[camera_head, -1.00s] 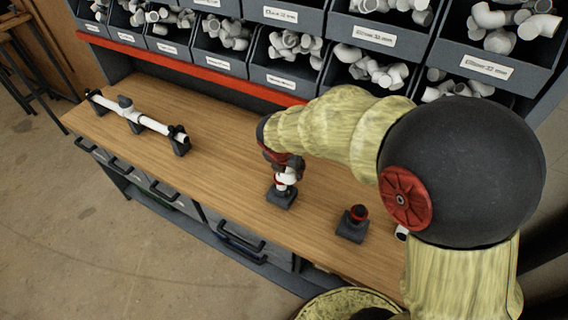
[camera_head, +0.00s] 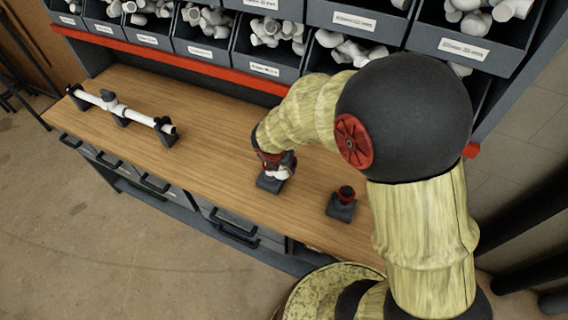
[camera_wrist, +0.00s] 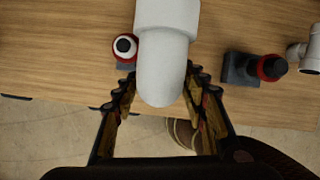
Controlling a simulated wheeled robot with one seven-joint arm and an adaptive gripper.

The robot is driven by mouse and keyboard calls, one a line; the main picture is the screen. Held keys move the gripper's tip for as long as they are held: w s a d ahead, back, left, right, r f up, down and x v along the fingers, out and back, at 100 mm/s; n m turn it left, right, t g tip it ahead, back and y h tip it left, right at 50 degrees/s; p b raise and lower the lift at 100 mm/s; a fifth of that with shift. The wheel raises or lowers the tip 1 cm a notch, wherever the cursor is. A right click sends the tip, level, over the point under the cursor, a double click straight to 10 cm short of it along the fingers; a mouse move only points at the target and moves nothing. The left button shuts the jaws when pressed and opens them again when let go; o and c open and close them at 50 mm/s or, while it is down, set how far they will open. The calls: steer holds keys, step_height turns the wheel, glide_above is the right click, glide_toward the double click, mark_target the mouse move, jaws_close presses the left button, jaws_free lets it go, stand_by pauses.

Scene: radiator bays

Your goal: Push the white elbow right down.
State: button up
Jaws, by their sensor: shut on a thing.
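The white elbow (camera_wrist: 165,65) is between the two fingers of my gripper (camera_wrist: 163,80) in the wrist view, and the gripper is shut on it. In the head view the elbow (camera_head: 281,173) shows at the tip of my gripper (camera_head: 272,163), low over a dark block (camera_head: 266,184) on the bench. Beside the elbow in the wrist view, a red-collared white pipe end (camera_wrist: 125,46) stands on that block with its round mouth showing. The elbow's underside is hidden, so I cannot tell whether it touches the pipe.
A second dark block (camera_head: 341,207) with a red ring and dark top stands to the right. A white fitting (camera_wrist: 312,52) lies at the wrist view's right edge. A white pipe (camera_head: 137,112) rests on supports at the left. Bins of fittings (camera_head: 190,40) line the back.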

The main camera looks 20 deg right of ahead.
steer(key=w, duration=0.3)
steer(key=w+f, duration=0.1)
steer(key=w, duration=0.1)
steer(key=w+a+f, duration=0.1)
steer(key=w, duration=0.2)
steer(key=shift+w+f, duration=0.15)
steer(key=shift+w, duration=0.2)
steer(key=shift+w+a, duration=0.2)
steer(key=shift+w, duration=0.1)
steer(key=shift+f, duration=0.1)
steer(key=shift+f+b, duration=1.75)
steer(key=shift+b, duration=0.15)
steer(key=shift+f+b, duration=0.5)
steer(key=shift+f, duration=0.5)
steer(key=o, duration=1.4)
steer(key=shift+c, duration=0.2)
